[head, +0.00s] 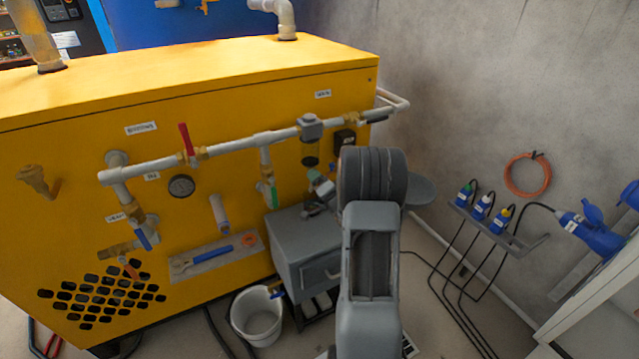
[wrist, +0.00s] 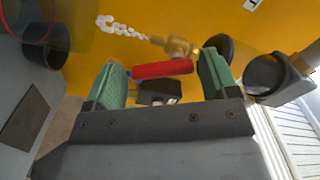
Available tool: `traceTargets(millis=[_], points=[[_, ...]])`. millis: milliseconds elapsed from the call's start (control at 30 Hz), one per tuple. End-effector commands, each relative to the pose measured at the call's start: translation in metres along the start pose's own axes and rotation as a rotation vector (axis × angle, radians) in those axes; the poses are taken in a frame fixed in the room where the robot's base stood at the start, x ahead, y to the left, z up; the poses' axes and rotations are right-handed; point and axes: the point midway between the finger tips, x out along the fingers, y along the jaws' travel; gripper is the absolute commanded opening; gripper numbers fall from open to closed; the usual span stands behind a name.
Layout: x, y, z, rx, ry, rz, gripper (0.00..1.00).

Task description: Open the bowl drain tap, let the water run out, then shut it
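A brass tap (wrist: 175,45) with a red handle (wrist: 162,68) shows in the wrist view against the yellow panel. The red handle lies crosswise between my two green finger pads, and I cannot tell whether either pad touches it. My gripper (wrist: 162,62) is open. In the head view my gripper (head: 319,184) is just below the filter bowl (head: 310,152), which hangs from a grey head (head: 309,127) on the pipe. The tap is hidden or too small to tell there. No running water can be made out.
A red-levered valve (head: 187,143) and a gauge (head: 181,186) are on the yellow tank housing (head: 70,160) to the left. A grey cabinet (head: 297,262) stands below my gripper, beside a white bucket (head: 258,318) on the floor. A black box (head: 344,140) is close behind.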

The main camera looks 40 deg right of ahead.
Motion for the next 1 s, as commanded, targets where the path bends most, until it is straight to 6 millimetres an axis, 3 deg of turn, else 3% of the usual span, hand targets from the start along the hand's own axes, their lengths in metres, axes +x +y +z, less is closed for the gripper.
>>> traceTargets(millis=[533,1000], points=[[0.0015,-0.0037,-0.0007,-0.086,0.000,-0.014,0.87],[0.0008,-0.0076,-0.0081,-0.793,0.005,-0.012,0.87]])
